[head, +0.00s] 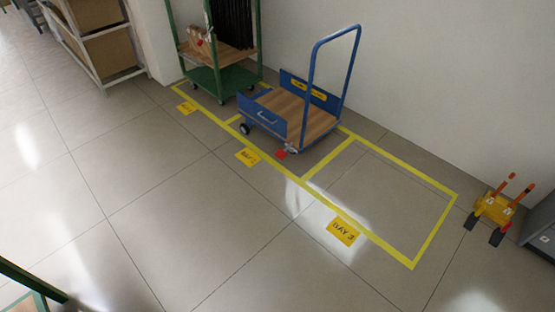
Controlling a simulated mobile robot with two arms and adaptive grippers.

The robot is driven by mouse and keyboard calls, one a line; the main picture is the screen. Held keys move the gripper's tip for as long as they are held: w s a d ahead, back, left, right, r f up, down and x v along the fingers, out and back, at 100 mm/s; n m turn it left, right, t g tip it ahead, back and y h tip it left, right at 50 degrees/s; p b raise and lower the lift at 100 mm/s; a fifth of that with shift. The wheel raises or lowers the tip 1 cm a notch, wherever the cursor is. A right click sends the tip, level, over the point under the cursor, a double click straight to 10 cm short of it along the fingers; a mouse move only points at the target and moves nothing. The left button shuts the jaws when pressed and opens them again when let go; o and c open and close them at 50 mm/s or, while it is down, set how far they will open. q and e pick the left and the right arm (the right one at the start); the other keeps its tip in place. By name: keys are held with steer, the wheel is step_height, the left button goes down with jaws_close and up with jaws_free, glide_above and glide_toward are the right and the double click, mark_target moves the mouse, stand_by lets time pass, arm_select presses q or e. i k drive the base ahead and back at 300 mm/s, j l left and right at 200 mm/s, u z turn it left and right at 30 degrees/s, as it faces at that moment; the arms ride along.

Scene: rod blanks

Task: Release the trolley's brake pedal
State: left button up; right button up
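A blue trolley (291,111) with a wooden deck and a tall blue push handle stands in the middle floor bay, beside the wall. A small red pedal (281,154) shows low at its near corner, close to a wheel. It is too small to tell whether the pedal is pressed down or raised. Neither of my grippers is in view.
A green rack cart (218,80) stands left of the trolley. Yellow lines mark the bays, and the right bay (385,195) is empty. A yellow device with orange handles (494,208) stands far right. Shelving (95,40) stands at upper left. The floor in front is clear.

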mark_target(281, 154)
steer(key=i+j+z, duration=0.15)
steer(key=i+j, duration=0.25)
steer(key=i+j+z, duration=0.1)
steer(key=i+j, duration=0.25)
steer(key=j, duration=0.2)
steer(key=i+j+z, duration=0.15)
steer(key=i+j, duration=0.2)
steer(key=j, duration=0.15)
steer(key=i+j+z, duration=0.1)
steer(key=i+j, duration=0.2)
steer(key=j, duration=0.25)
steer(key=i+j+z, duration=0.15)
steer(key=i+j, duration=0.15)
steer(key=j, duration=0.25)
steer(key=i+j+z, duration=0.15)
steer(key=j, duration=0.45)
steer(key=i+j+z, duration=0.1)
steer(key=i+j, duration=0.25)
steer(key=j, duration=0.3)
steer(key=i+j+z, duration=0.15)
steer(key=j, duration=0.5)
steer(key=i, duration=0.05)
